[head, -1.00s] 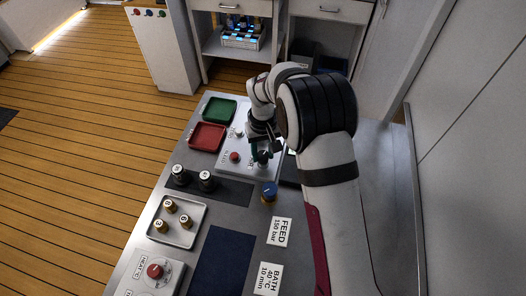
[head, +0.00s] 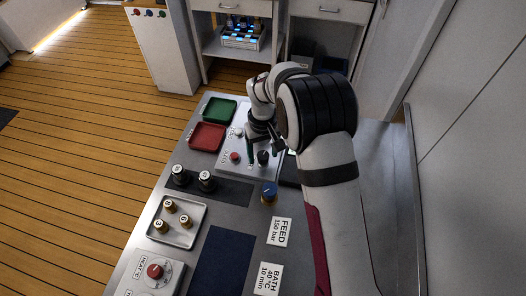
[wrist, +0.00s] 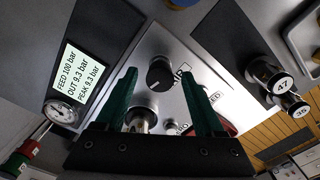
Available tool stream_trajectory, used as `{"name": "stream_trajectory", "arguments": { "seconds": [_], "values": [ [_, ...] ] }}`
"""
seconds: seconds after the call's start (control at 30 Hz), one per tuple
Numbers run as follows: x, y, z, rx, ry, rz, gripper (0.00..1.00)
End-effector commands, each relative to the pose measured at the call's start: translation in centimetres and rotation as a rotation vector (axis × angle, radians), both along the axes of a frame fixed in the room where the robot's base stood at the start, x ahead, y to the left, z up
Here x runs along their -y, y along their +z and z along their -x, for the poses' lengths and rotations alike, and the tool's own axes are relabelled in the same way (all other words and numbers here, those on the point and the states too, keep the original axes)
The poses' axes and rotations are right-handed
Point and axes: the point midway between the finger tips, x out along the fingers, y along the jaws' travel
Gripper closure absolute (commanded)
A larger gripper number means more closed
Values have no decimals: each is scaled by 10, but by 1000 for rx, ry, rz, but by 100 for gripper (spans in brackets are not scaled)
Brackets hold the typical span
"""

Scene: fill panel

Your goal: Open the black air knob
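The black air knob (head: 263,157) stands on the light metal fill panel (head: 234,170). In the wrist view the knob (wrist: 160,73) shows a pale pointer mark and lies in line with the gap between my fingertips. My gripper (head: 263,150) is open, with one green finger on each side of the knob. In the wrist view my gripper (wrist: 158,77) holds nothing, and gaps show between the knob and both fingers. I cannot tell how far above the knob the tips are. The display (wrist: 82,75) reads feed 100 bar, out 9.3 bar, peak 9.3 bar.
A red button (head: 234,156) is on the panel near the knob. A gauge (wrist: 61,111) sits beside the display. Red (head: 208,136) and green (head: 220,109) trays, two numbered cylinders (head: 193,178), a blue-topped knob (head: 269,190) and a tray of brass fittings (head: 179,232) are nearby.

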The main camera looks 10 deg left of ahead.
Motion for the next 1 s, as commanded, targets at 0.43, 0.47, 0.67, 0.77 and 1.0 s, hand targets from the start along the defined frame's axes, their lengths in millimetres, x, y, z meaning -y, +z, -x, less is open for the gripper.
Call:
{"name": "stream_trajectory", "arguments": {
  "seconds": [0.43,0.47,0.67,0.77,1.0],
  "values": [
    [-1,47,-1,6,0,-3,30],
    [-1,57,-1,6,-1,-4,30],
    [0,119,-1,5,0,-2,30],
    [0,140,-1,3,-1,-2,30],
    [0,158,0,0,0,0,30]
  ]
}}
